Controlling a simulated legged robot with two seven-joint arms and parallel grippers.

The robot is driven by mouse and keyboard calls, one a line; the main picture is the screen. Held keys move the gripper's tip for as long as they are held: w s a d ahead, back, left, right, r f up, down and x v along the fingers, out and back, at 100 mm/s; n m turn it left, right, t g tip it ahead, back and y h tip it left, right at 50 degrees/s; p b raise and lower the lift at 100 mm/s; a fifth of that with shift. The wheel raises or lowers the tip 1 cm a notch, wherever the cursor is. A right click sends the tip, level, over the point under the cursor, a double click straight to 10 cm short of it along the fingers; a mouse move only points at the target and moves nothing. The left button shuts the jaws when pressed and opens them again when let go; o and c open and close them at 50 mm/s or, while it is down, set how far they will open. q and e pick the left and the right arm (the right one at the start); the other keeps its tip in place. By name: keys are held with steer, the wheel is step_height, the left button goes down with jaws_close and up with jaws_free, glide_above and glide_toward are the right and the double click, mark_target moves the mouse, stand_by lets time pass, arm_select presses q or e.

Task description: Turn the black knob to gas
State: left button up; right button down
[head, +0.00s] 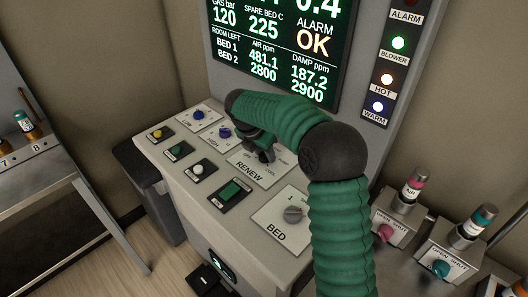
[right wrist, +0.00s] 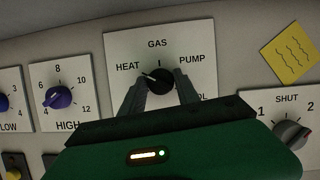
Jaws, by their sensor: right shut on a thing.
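The black knob (right wrist: 158,77) sits in the middle of a white plate (right wrist: 118,48) marked GAS at the top, HEAT at the left and PUMP at the right in the right wrist view. Its white pointer mark is turned left, toward HEAT. My right gripper (right wrist: 160,86) is shut on the knob, one finger on each side. Its body hides the lower part of the plate. In the head view my green right arm reaches over the panel, and my right gripper (head: 262,146) covers most of the knob. My left gripper is not in view.
A purple HIGH knob (right wrist: 58,97) is to the left and a grey SHUT knob (right wrist: 291,133) to the right. A yellow label (right wrist: 290,53) is at upper right. Several push buttons, including a green square one (head: 230,192), line the panel's front. The display (head: 275,45) stands behind.

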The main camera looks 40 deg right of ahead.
steer(key=m+g+p, duration=0.1)
steer(key=m+p, duration=0.1)
steer(key=p, duration=0.2)
steer(key=m+g+p, duration=0.1)
steer(key=m+p, duration=0.2)
steer(key=p, duration=0.2)
steer(key=m+g+p, duration=0.1)
steer(key=m+p, duration=0.2)
steer(key=p, duration=0.1)
steer(key=shift+w+a+r+y, duration=0.2)
steer(key=shift+w+r+y, duration=0.1)
steer(key=shift+w, duration=0.05)
steer(key=shift+w+d+f+m+g+y+p, duration=0.15)
steer(key=shift+m+g+p, duration=0.1)
steer(key=shift+m+p, duration=0.55)
steer(key=shift+a+m+g+y+p, duration=0.15)
steer(key=shift+m+g+p, duration=0.1)
steer(key=shift+m+p, duration=0.55)
steer(key=shift+d, duration=0.1)
steer(key=c, duration=1.2)
jaws_free()
steer(key=shift+o, duration=1.3)
steer(key=shift+w, duration=0.1)
steer(key=shift+f, duration=0.1)
steer(key=shift+m, duration=0.3)
